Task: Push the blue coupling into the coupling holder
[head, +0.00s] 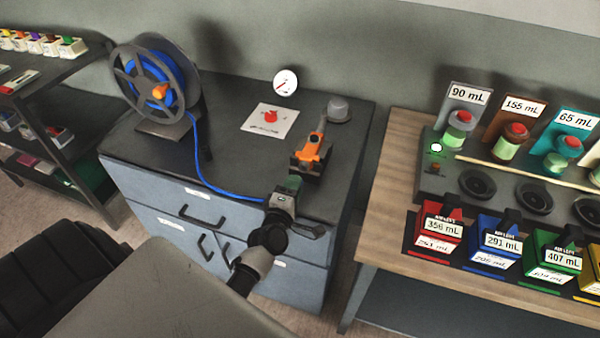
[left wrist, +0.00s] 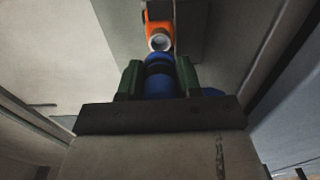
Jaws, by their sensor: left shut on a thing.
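The blue coupling (left wrist: 159,84) sits between the green fingers of my left gripper (left wrist: 158,78) in the left wrist view. In the head view my left gripper (head: 291,184) is over the front part of the cabinet top, shut on the coupling, which it mostly hides. The orange coupling holder (head: 311,147) stands on a dark base just beyond the gripper. In the left wrist view the holder (left wrist: 159,15) shows a round pale opening facing the coupling, roughly in line with it. A gap appears between them. My right gripper is not in view.
A blue hose (head: 205,180) runs from the reel (head: 155,75) across the cabinet top (head: 240,170) to my gripper. A grey knob-like piece (head: 338,108), a gauge (head: 285,82) and a white card (head: 272,120) are behind. A wooden bench (head: 390,215) stands right.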

